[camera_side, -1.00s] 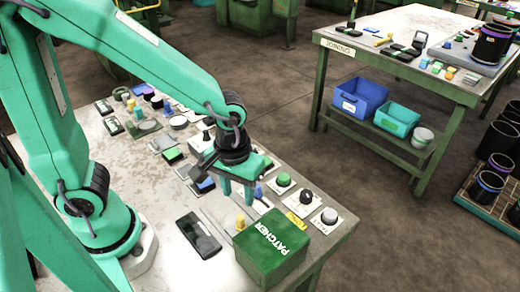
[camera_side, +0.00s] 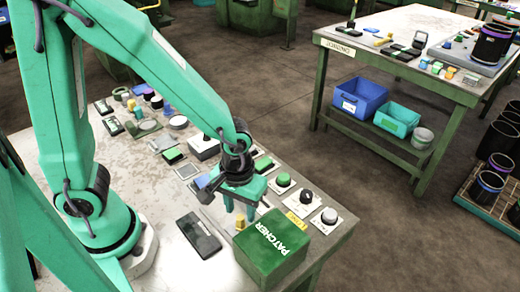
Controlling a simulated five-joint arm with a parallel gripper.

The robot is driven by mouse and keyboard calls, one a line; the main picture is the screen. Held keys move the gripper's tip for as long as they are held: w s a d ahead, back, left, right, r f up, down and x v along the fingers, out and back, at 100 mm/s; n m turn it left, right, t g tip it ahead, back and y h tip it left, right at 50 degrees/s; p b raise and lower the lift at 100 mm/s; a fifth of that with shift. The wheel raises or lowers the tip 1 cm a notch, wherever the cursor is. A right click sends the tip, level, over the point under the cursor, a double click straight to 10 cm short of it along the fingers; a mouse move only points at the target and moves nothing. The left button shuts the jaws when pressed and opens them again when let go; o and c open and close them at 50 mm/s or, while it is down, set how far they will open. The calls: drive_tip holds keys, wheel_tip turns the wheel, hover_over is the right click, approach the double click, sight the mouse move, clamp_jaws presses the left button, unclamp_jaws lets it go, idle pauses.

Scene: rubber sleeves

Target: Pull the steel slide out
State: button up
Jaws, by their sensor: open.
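My gripper (camera_side: 240,210) points down over the right part of the bench, its two green fingers apart. A small yellow knob (camera_side: 240,222) shows just below and between the fingertips in this view. I cannot tell whether the fingers touch it. I cannot make out the steel slide clearly; the surface around the knob is partly hidden by my gripper and by the green PATCHER box (camera_side: 272,247). No object is seen held.
A dark flat panel (camera_side: 198,235) lies left of the box. A green button (camera_side: 283,181), a black knob (camera_side: 306,198) and a grey button (camera_side: 329,216) stand to the right. Several small parts lie toward the back left. Bare bench (camera_side: 165,222) shows near my base.

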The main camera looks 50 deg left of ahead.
sight(240, 217)
drive_tip(key=shift+f, duration=1.95)
clamp_jaws()
